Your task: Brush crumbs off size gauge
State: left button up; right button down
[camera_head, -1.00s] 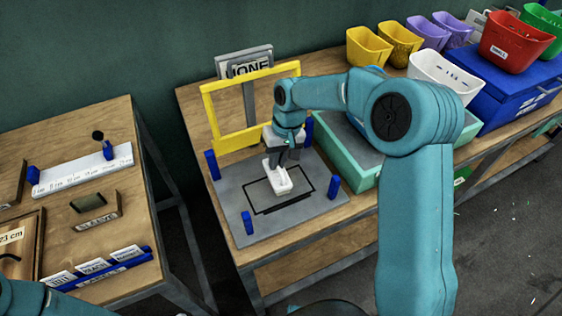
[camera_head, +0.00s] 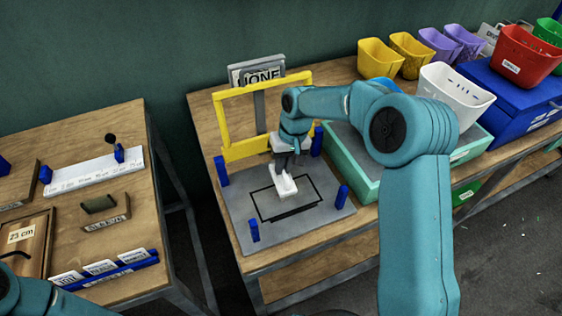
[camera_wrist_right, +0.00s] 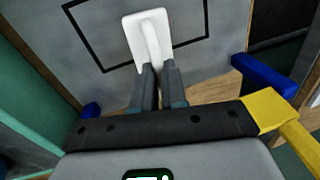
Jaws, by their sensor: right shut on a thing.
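A long white strip with printed marks (camera_head: 95,174) and blue end pieces lies on the left table; it looks like the size gauge. I cannot make out crumbs on it. My right gripper (camera_head: 288,165) is far from it, over the grey plate (camera_head: 240,203) on the right bench. It is shut on the raised grip of a white piece (camera_head: 284,187). In the right wrist view, the fingers (camera_wrist_right: 160,70) close around the grip of this white piece (camera_wrist_right: 136,30). The piece is on or just above the plate, overlapping the black outline. My left gripper is out of view.
A yellow frame (camera_head: 222,124) and blue posts (camera_head: 254,230) stand around the plate. A green tray (camera_head: 361,182) and a white bin (camera_head: 458,90) are to its right. A gap separates the tables.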

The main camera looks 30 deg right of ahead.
aim_at(289, 188)
jog(key=shift+s+b, duration=0.3)
jog(key=shift+s, duration=0.55)
jog(key=shift+s+f+b, duration=0.2)
jog(key=shift+s+b, duration=0.1)
jog(key=shift+s, duration=0.1)
jog(key=shift+s+a+b, duration=0.1)
jog(key=shift+s+b, duration=0.35)
jog(key=shift+s, duration=0.45)
jog(key=shift+s+a+f, duration=0.1)
jog(key=shift+s, duration=0.45)
jog(key=shift+s+a, duration=0.15)
jog(key=shift+a, duration=0.2)
jog(key=shift+w+a, duration=0.15)
jog(key=shift+w, duration=0.15)
jog(key=shift+w+d+r+p, duration=0.15)
jog(key=shift+w+p, duration=0.3)
jog(key=shift+w, duration=0.45)
jog(key=shift+w+d+r+p, duration=0.1)
jog(key=shift+w+p, duration=0.35)
jog(key=shift+w, duration=0.4)
jog(key=shift+w+a+r, duration=0.1)
jog(key=w+p, duration=0.1)
jog(key=w, duration=0.1)
jog(key=shift+w+r+p, duration=0.1)
jog(key=shift+w+p, duration=0.2)
jog(key=shift+p, duration=0.1)
jog(key=shift+w, duration=0.45)
